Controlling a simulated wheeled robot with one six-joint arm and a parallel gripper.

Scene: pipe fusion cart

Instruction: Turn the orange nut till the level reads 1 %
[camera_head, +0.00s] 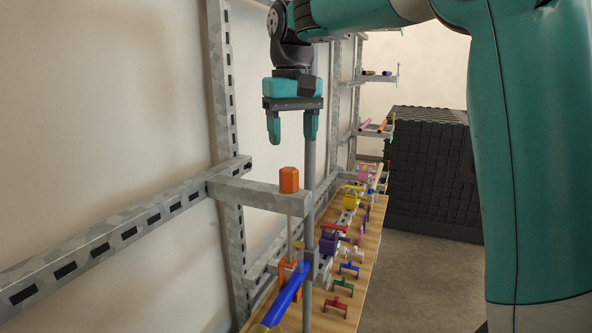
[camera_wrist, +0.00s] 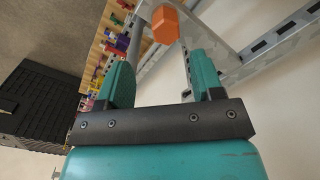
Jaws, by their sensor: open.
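The orange nut (camera_head: 289,180) is a hexagonal block standing upright at the top of a thin rod, beside a grey metal bracket. It also shows in the wrist view (camera_wrist: 165,25), beyond my fingertips and between them. My gripper (camera_head: 292,140) is open and empty, pointing down above the nut with a clear gap. Its two teal fingers also show in the wrist view (camera_wrist: 160,72). No level reading is visible in either view.
A vertical grey pipe (camera_head: 309,160) stands right beside the nut and my right finger. A grey bracket (camera_head: 260,195) reaches out below the nut. A wooden board (camera_head: 345,300) with coloured valves lies below. A black crate (camera_head: 430,175) stands at the back right.

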